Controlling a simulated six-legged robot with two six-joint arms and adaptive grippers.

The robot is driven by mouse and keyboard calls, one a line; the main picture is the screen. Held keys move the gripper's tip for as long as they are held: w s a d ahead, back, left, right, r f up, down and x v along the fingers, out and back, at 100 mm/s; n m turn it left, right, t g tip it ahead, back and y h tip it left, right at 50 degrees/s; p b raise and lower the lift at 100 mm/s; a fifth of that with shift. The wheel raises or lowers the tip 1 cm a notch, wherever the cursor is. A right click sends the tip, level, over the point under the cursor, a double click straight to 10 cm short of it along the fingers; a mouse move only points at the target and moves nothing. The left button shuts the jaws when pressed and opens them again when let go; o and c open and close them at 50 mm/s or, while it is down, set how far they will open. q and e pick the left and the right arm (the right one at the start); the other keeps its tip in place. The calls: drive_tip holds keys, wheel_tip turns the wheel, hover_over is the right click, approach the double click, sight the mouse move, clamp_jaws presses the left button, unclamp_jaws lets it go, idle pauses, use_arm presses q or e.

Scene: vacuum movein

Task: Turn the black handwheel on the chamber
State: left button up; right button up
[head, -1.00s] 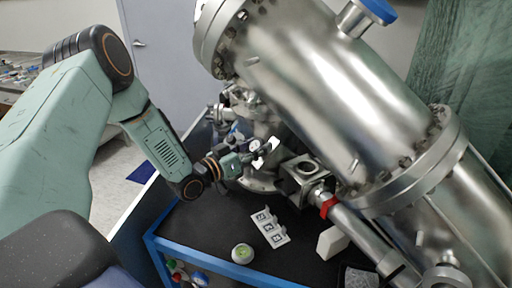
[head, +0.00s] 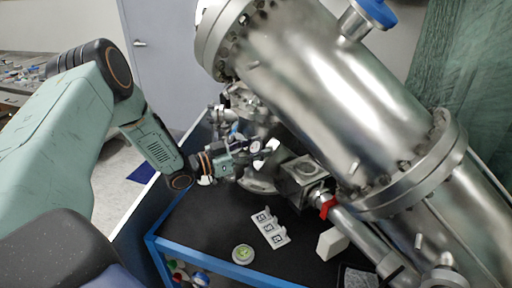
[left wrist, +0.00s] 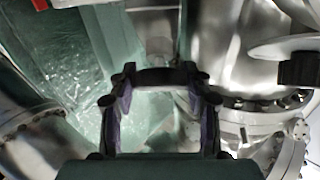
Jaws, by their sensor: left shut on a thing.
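The chamber (head: 320,85) is a large shiny steel cylinder with bolted flanges, slanting across the head view. My left gripper (head: 250,152) reaches in from the left, beside the chamber's lower left fittings. In the left wrist view its two fingers (left wrist: 162,85), with purple inner pads, stand apart around a dark curved bar. This bar looks like part of the black handwheel (left wrist: 163,76), and the gripper is shut on it. In the head view the handwheel cannot be made out clearly behind the gripper and fittings. My right gripper is not in view.
A black-topped cart with a blue edge (head: 240,271) lies below. On it are a white labelled block (head: 270,229), a round green-topped item (head: 243,253) and a white block (head: 332,243). A steel pipe with a red band (head: 327,207) crosses at right.

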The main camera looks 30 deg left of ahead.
use_arm(q)
drive_tip(key=m+g+h, duration=0.1)
drive_tip(key=m, duration=0.2)
drive_tip(key=m+g+h, duration=0.2)
drive_tip(key=m, duration=0.1)
drive_tip(key=shift+m+g, duration=0.3)
drive_tip(key=m+g, duration=0.1)
drive_tip(key=m, duration=0.1)
drive_tip(key=m+g+h, duration=0.1)
drive_tip(key=m+g, duration=0.1)
drive_tip(key=shift+f+m+g+h, duration=0.1)
drive_tip(key=shift+m+g+h, duration=0.2)
drive_tip(key=shift+m, duration=0.1)
drive_tip(key=m+g+b, duration=0.1)
drive_tip(key=m+g, duration=0.2)
drive_tip(key=m, duration=0.2)
drive_tip(key=shift+w+g, duration=0.1)
drive_tip(key=shift+g, duration=0.3)
drive_tip(key=shift+m+g+y+b, duration=0.3)
drive_tip(key=shift+m+g+y, duration=0.4)
drive_tip(key=shift+m+g, duration=0.8)
drive_tip(key=shift+m, duration=0.5)
drive_tip(key=o, duration=1.1)
drive_tip(key=shift+o, duration=0.3)
